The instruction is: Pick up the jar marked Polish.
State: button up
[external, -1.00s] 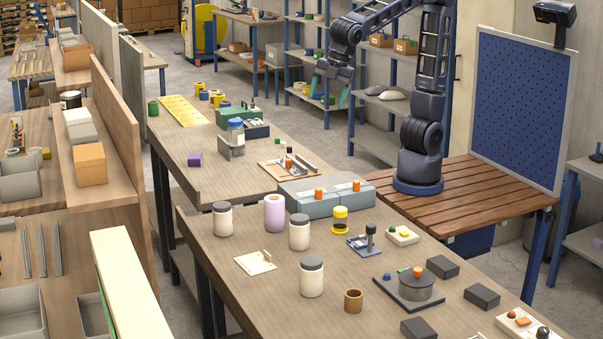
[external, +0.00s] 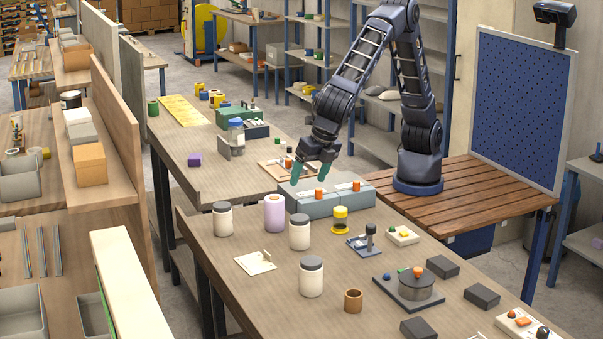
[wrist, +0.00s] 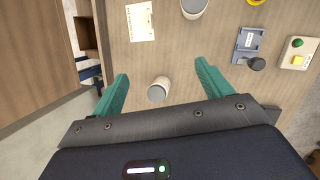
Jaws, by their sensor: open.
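Three cream jars with grey lids stand upright on the near bench: a front jar (external: 311,280), a middle jar (external: 299,234) and a left jar (external: 222,220). No wording on them is readable, so I cannot tell which is marked Polish. The middle jar (wrist: 194,7) is cut by the top edge.
A lilac bottle (external: 274,215) stands between the left and middle jars. A yellow-topped container (external: 340,221), a blue fixture (external: 363,245) and a button box (external: 402,236) lie right of the middle jar. A brown cup (external: 353,301) is right of the front jar; a cream card (external: 255,263) is left.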

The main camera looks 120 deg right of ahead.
aim_at(316, 260)
jog(key=w+a+f+n, duration=0.2)
jog(key=a+f+n, duration=0.3)
jog(key=a+f, duration=0.8)
jog(key=shift+h, duration=0.4)
jog(key=f, duration=0.1)
jog(key=w+f, duration=0.1)
jog(key=f, duration=0.1)
jog(key=shift+w+d+f, duration=0.15)
jog(key=shift+w+f, duration=0.15)
jog(key=shift+f, duration=0.1)
jog(key=shift+w+x, duration=0.2)
jog(key=shift+x, duration=1.25)
jog(key=shift+w+x, duration=0.15)
jog(key=shift+x, duration=1.25)
jog(key=shift+r, duration=0.2)
jog(key=c, duration=1.2)
